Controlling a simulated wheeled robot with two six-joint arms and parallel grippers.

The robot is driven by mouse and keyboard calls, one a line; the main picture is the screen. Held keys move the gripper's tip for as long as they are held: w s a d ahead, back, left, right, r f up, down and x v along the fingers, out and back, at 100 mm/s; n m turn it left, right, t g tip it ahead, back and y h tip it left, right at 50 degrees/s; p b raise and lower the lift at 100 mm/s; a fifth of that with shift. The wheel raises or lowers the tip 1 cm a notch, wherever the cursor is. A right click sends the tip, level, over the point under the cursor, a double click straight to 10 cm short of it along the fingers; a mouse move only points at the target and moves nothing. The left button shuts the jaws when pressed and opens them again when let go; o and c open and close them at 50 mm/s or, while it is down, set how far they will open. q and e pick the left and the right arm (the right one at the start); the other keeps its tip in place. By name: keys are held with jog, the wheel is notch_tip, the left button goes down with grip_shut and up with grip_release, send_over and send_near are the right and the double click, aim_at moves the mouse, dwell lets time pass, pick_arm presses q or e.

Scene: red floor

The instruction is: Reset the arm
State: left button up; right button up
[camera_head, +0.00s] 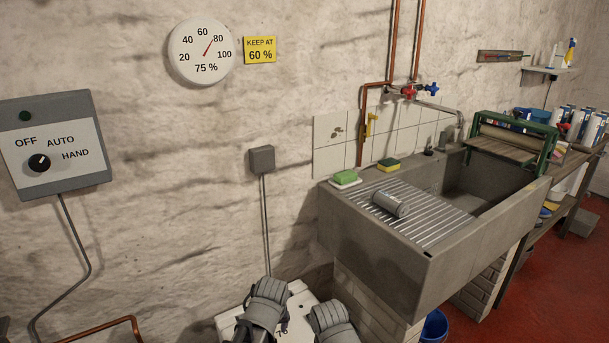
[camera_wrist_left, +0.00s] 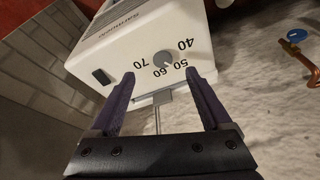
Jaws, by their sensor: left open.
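My left gripper (camera_wrist_left: 160,73) is open and empty in the left wrist view, its two dark fingers apart in front of a white box-shaped appliance (camera_wrist_left: 120,40). The appliance has a grey dial (camera_wrist_left: 163,58) with the numbers 40, 50, 60 and 70, and a dark switch (camera_wrist_left: 102,76). The dial appears just beyond the fingertips, between them; contact is not clear. In the head view, parts of both my arms show at the bottom and cover much of the white appliance (camera_head: 298,288). My right gripper itself is not visible.
A stone sink (camera_head: 385,270) with a metal can (camera_head: 390,204) stands right of my arms. A control box (camera_head: 55,145) with an OFF/AUTO/HAND knob, a gauge (camera_head: 201,53) marked 75 % and a yellow "KEEP AT 60 %" sign (camera_head: 260,50) hang on the wall. Red floor (camera_head: 540,275) is free at right.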

pick_arm(q)
jog(key=s+d+r+m+g+p, duration=0.2)
jog(key=s+r+m+p, duration=0.1)
jog(key=s+r+p, duration=0.3)
jog(key=s+d+r+m+g+p, duration=0.1)
jog(key=s+d+r+m+p, duration=0.1)
jog(key=s+r+p, duration=0.5)
notch_tip(320, 180, up, 5)
jog(key=m+p, duration=0.1)
jog(key=p, duration=0.2)
jog(key=shift+s+d+f+g, duration=0.15)
jog(key=shift+d+g, duration=0.15)
jog(key=shift+g, duration=0.1)
jog(key=shift+d+m, duration=0.3)
jog(key=shift+d, duration=0.15)
